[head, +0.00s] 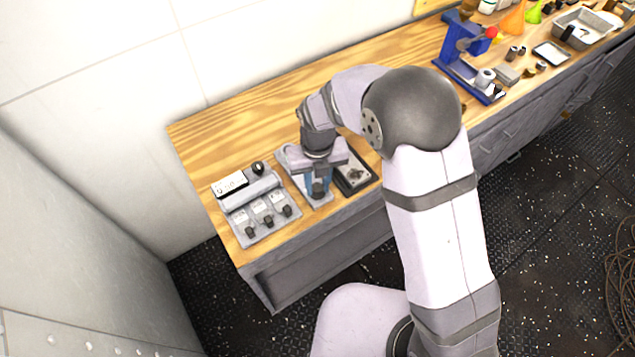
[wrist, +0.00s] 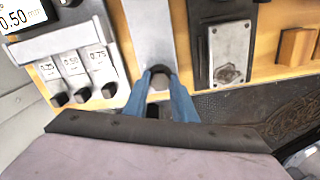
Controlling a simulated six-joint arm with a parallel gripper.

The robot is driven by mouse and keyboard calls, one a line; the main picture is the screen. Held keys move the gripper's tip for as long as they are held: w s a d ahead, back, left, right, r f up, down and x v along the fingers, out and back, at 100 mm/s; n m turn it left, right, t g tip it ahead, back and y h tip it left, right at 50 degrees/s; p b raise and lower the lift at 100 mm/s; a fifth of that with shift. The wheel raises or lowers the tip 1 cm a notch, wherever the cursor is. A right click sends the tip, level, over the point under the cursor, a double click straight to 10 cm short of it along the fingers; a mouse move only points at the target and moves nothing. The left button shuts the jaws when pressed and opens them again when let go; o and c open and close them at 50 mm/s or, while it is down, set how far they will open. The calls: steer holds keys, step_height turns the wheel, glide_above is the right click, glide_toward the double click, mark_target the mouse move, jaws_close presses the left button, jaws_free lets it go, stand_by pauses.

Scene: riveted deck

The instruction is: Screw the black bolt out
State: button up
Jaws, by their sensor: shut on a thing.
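My gripper (wrist: 161,76) has blue fingers, and they are shut on the dark head of the black bolt (wrist: 158,83) in the wrist view. The bolt is at the near end of a pale grey plate (wrist: 152,35) that lies on the wooden bench. Its shank is hidden, so I cannot tell how deep it sits. In the head view my gripper (head: 318,188) points down over the near part of the plate (head: 290,162), and the fingers hide the bolt there.
Left of the plate stands a grey stand (head: 257,238) with several labelled slots and dark knobs, with a white display (head: 230,184) behind it. Right of the plate is a dark tray with a metal block (wrist: 230,52). A blue press (head: 456,50) and small parts stand farther right. The bench's back left is clear.

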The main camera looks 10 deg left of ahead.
mark_target(317, 188)
steer(key=shift+s+d+f, duration=0.15)
steer(key=shift+s+f, duration=0.1)
steer(key=o, duration=1)
steer(key=shift+w, duration=0.1)
steer(key=shift+o, duration=0.2)
steer(key=shift+w, duration=0.1)
steer(key=shift+r, duration=0.2)
steer(key=shift+w+a+r, duration=0.1)
steer(key=shift+a+r, duration=0.1)
steer(key=shift+r, duration=0.4)
steer(key=shift+r+b, duration=1)
steer(key=shift+r, duration=1.95)
